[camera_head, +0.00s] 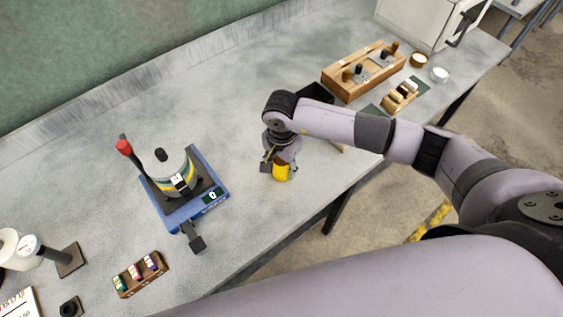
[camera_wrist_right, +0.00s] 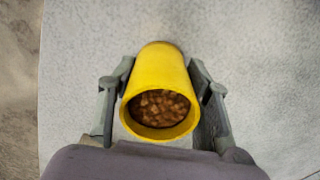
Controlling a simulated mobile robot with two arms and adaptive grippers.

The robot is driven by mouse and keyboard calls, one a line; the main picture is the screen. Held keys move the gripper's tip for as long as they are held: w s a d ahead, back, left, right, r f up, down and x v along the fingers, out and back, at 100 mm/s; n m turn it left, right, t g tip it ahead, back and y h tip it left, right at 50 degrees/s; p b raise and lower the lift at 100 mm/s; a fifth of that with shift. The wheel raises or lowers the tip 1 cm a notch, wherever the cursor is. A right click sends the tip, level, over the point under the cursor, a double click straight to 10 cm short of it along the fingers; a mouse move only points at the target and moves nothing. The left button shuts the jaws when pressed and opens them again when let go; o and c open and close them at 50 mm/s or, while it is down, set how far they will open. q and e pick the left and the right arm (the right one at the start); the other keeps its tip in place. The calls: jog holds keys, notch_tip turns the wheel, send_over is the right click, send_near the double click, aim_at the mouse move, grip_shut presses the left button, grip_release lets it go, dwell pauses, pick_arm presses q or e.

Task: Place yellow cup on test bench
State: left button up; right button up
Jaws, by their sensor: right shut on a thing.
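The yellow cup (camera_head: 281,173) is at my right gripper (camera_head: 279,166) over the middle of the grey test bench (camera_head: 240,90). In the right wrist view the yellow cup (camera_wrist_right: 158,75) sits between the two fingers of the right gripper (camera_wrist_right: 161,88), which is shut on it. Brown grain-like bits (camera_wrist_right: 158,107) lie inside the cup. The cup looks close to the bench top, but I cannot tell whether its base touches it. My left gripper is not in view.
A blue-based device (camera_head: 185,190) with a red-topped lever stands left of the cup. A wooden rack (camera_head: 362,70) and a white cabinet (camera_head: 425,20) are at the back right. A small rack of coloured vials (camera_head: 139,274) is at front left. The bench around the cup is clear.

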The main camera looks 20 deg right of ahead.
jog(key=shift+f+b, duration=0.25)
jog(key=shift+b, duration=0.1)
jog(key=o, duration=1.2)
jog(key=shift+r, duration=0.1)
